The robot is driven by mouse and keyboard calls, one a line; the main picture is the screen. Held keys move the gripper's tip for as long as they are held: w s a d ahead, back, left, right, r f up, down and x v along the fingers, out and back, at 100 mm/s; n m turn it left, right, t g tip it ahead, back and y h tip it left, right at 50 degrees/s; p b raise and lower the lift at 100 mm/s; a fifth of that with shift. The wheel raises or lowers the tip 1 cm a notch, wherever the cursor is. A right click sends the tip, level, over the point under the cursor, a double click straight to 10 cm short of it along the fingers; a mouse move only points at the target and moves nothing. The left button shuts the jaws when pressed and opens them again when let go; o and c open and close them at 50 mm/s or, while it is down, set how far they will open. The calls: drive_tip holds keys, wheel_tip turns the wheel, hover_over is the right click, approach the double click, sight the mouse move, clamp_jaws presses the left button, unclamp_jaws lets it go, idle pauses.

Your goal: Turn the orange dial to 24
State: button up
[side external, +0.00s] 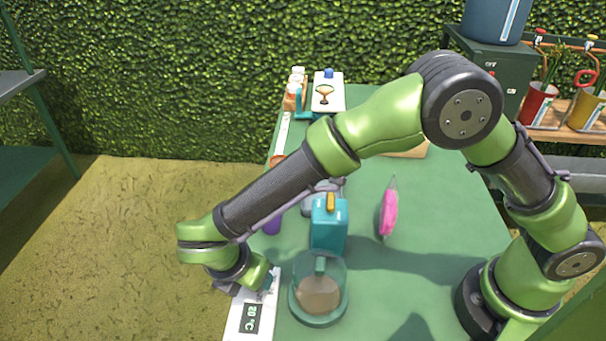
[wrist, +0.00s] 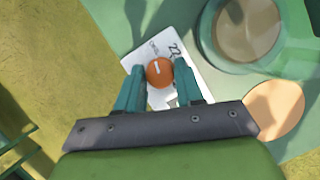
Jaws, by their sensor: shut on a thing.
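The orange dial (wrist: 159,73) is round with a white pointer mark and sits on a white panel (wrist: 149,45). In the wrist view my gripper (wrist: 161,72) has its two teal fingers on either side of the dial, shut on it. In the side view my gripper (side external: 265,281) is low over the panel (side external: 236,318), and the dial is hidden behind it. A dark display (side external: 252,318) on the panel shows small digits and °C.
A glass jar (side external: 319,260) with brown contents stands right beside the panel. Behind it are a teal box (side external: 329,226) and a pink item (side external: 389,212). A tan disc (wrist: 276,108) lies to the right in the wrist view. The green table (side external: 440,215) is clear at right.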

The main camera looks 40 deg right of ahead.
idle(0.3)
drive_tip(key=m+g, duration=0.1)
drive_tip(key=m, duration=0.3)
drive_tip(key=shift+w+a+m+g, duration=0.1)
drive_tip(key=shift+w+m+g, duration=0.05)
drive_tip(key=shift+m+g, duration=0.25)
drive_tip(key=m, duration=0.2)
drive_tip(key=m+g, duration=0.1)
drive_tip(key=m, duration=0.1)
drive_tip(key=shift+w+m+g, duration=0.1)
drive_tip(key=shift+m+g, duration=0.2)
drive_tip(key=m+g, duration=0.1)
drive_tip(key=m, duration=0.1)
drive_tip(key=m+y, duration=0.1)
drive_tip(key=m, duration=0.2)
drive_tip(key=shift+w+r+g, duration=0.1)
drive_tip(key=shift+w+g, duration=0.05)
drive_tip(key=shift+g, duration=0.25)
drive_tip(key=m, duration=0.1)
drive_tip(key=m+y, duration=0.1)
drive_tip(key=m, duration=0.1)
drive_tip(key=m+y, duration=0.1)
drive_tip(key=m, duration=0.1)
drive_tip(key=shift+d+g, duration=0.25)
drive_tip(key=shift+g, duration=0.05)
drive_tip(key=shift+m, duration=0.3)
drive_tip(key=o, duration=1)
